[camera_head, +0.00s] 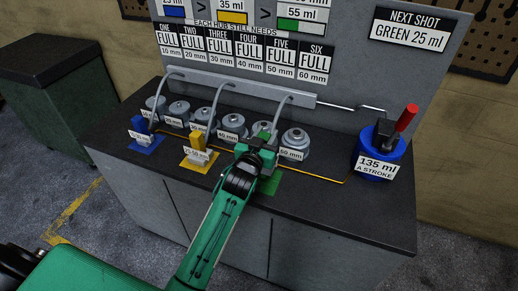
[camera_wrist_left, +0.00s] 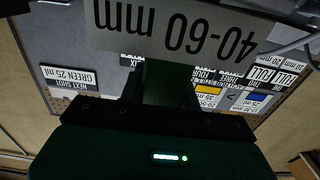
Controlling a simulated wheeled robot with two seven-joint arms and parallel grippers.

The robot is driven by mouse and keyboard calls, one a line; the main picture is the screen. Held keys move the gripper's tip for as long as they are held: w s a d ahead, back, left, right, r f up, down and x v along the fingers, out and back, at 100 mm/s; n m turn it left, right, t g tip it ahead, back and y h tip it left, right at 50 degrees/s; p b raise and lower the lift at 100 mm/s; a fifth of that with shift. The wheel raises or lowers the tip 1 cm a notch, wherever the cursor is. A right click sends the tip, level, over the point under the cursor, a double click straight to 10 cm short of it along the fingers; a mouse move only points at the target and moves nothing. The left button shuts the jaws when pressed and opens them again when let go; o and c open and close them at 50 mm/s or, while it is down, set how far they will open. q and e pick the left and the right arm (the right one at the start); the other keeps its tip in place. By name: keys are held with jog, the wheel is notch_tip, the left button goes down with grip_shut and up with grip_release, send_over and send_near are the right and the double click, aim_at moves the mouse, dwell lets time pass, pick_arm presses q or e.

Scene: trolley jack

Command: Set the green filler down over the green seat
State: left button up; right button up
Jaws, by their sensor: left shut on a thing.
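My left gripper (camera_head: 262,150) is over the right part of the counter, shut on the green filler (camera_head: 264,132). The arm and gripper hide most of the filler in the head view. In the left wrist view its white "40-60 mm" label (camera_wrist_left: 172,32) shows close up, upside down. The green seat (camera_head: 269,186) is a flat green patch on the counter, just in front of and below the gripper and partly covered by it. I cannot tell whether the filler touches the seat. My right gripper is not in view.
The blue filler (camera_head: 142,130) and yellow filler (camera_head: 199,148) stand on their coloured seats to the left. A blue pump (camera_head: 379,148) with a red handle stands at right. A yellow line (camera_head: 310,174) crosses the counter.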

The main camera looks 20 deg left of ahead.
pick_arm(q)
jog(key=shift+w+r, duration=0.1)
jog(key=shift+r, duration=0.1)
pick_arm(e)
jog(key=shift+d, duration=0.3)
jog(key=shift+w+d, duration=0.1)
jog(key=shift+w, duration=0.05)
pick_arm(q)
notch_tip(320, 180, down, 2)
jog(key=shift+b, duration=0.35)
jog(key=shift+f, duration=0.35)
jog(key=shift+f+b, duration=0.9)
jog(key=shift+f, duration=0.4)
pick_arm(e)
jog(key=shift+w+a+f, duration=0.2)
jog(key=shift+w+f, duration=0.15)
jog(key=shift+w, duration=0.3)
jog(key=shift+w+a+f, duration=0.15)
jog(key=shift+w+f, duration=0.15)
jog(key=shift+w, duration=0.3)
